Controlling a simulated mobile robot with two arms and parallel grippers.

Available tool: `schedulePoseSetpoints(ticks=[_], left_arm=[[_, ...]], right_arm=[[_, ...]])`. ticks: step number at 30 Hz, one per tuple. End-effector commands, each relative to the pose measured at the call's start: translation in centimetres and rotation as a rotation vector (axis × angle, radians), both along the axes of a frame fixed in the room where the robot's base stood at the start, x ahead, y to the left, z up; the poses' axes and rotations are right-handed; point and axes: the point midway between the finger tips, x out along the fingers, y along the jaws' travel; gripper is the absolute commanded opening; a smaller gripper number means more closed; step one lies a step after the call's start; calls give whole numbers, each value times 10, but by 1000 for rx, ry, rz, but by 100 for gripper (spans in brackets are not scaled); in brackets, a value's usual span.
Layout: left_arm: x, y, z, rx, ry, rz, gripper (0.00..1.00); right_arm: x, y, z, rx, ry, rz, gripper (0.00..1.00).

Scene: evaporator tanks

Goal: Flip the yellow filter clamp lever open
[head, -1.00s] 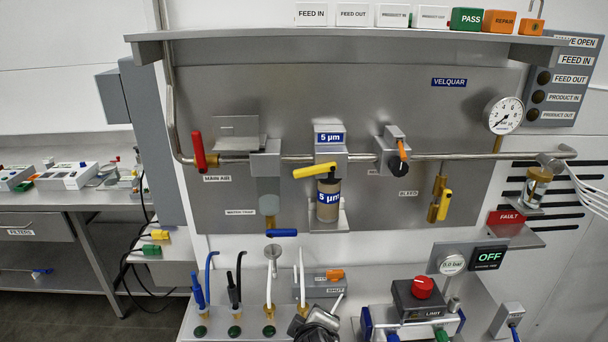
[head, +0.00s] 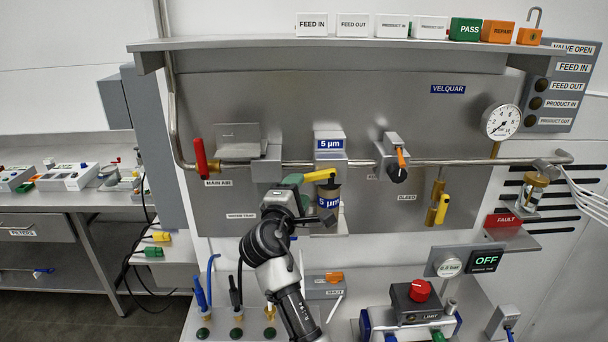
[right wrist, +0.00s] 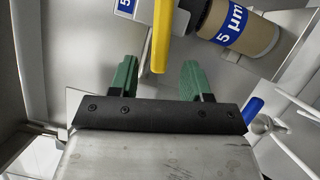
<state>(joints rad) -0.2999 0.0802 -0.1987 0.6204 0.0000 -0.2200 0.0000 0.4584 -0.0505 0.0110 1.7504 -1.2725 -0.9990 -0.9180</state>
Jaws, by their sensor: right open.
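The yellow filter clamp lever (head: 320,175) sticks out to the left at the top of the tan filter canister (head: 327,203), under the head marked 5 µm (head: 330,145). My right gripper (head: 300,190) is at the lever's left end and hides part of the canister. In the right wrist view the lever (right wrist: 161,35) points down between the two green fingers of my right gripper (right wrist: 158,72). The fingers are apart, with a gap on both sides of the lever. The canister (right wrist: 240,25) shows at upper right. My left gripper is not in view.
A red lever (head: 200,157) is left on the pipe, and an orange-handled valve (head: 398,160) and a yellow bleed lever (head: 443,208) are to the right. A blue lever (right wrist: 254,105) is at the right in the wrist view. A labelled shelf (head: 340,44) runs above.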

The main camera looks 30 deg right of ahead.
Motion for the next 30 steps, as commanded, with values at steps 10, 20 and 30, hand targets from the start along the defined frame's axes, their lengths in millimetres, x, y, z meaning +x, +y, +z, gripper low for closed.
schedulePoseSetpoints(ticks=[10, 20, 30], left_arm=[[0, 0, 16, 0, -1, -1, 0], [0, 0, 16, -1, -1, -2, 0], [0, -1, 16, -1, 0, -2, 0]], right_arm=[[24, -33, 4, 3, 0, 0, 48], [25, -34, 3, 3, -2, 1, 43], [25, -34, 3, 3, -2, 1, 0]])
